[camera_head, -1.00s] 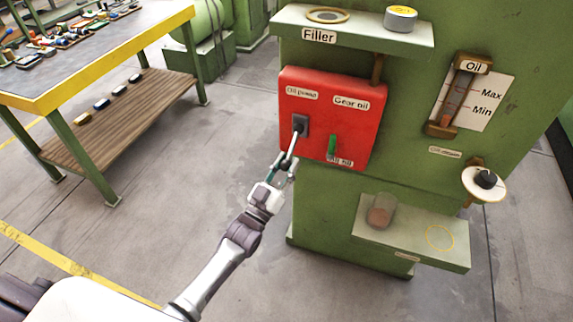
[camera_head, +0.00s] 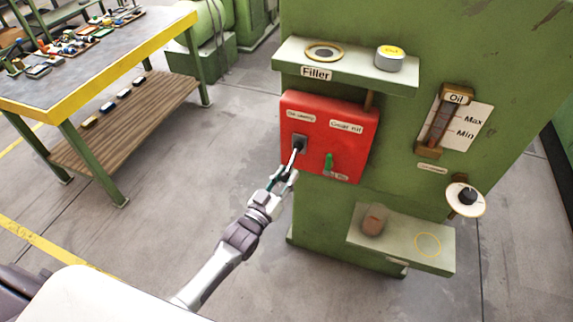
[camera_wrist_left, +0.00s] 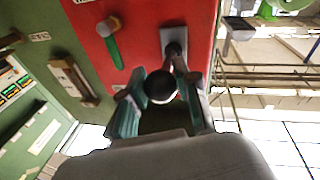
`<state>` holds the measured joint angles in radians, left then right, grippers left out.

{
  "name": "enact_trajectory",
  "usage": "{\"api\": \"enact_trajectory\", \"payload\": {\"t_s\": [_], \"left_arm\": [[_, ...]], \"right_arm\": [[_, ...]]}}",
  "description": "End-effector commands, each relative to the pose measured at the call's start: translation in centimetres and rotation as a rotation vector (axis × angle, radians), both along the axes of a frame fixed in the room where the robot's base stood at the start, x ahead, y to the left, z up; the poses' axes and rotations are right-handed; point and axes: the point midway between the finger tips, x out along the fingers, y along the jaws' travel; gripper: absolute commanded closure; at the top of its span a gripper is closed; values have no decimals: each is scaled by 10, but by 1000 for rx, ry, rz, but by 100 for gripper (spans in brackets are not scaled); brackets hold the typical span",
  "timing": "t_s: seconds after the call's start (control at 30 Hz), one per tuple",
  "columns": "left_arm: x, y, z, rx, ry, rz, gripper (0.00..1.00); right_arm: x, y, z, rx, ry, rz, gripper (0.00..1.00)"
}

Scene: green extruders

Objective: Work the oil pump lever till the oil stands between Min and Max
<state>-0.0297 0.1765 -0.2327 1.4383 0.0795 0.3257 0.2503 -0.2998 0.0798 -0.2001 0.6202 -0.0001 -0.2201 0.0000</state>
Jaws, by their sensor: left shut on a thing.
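The oil pump lever (camera_head: 294,156) comes out of a dark slot on the red panel (camera_head: 334,107) and slants down. My left gripper (camera_head: 285,178) is shut on the lever's lower end, below the slot. In the left wrist view, the lever's black ball knob (camera_wrist_left: 161,87) sits between the fingers of the left gripper (camera_wrist_left: 158,98). The oil gauge (camera_head: 438,125), a brown-framed tube, stands beside a white plate marked Max and Min. Its contents look dark reddish-brown, but I cannot tell the level. My right gripper is not in view.
A green handle (camera_head: 328,163) hangs on the panel's right part. Above is the filler shelf (camera_head: 345,70) with a yellow-topped can (camera_head: 390,58). A lower shelf (camera_head: 403,238) holds a glass (camera_head: 375,220). A black-knobbed white dial (camera_head: 466,198) is at right. A workbench (camera_head: 110,65) stands left.

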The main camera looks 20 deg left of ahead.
Motion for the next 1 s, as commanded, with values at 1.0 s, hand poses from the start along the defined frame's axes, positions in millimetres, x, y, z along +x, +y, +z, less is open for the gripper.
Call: {"api": "enact_trajectory", "payload": {"t_s": [1.0], "left_arm": [[10,0,68,0,79,0,100]], "right_arm": [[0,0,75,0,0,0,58]]}}
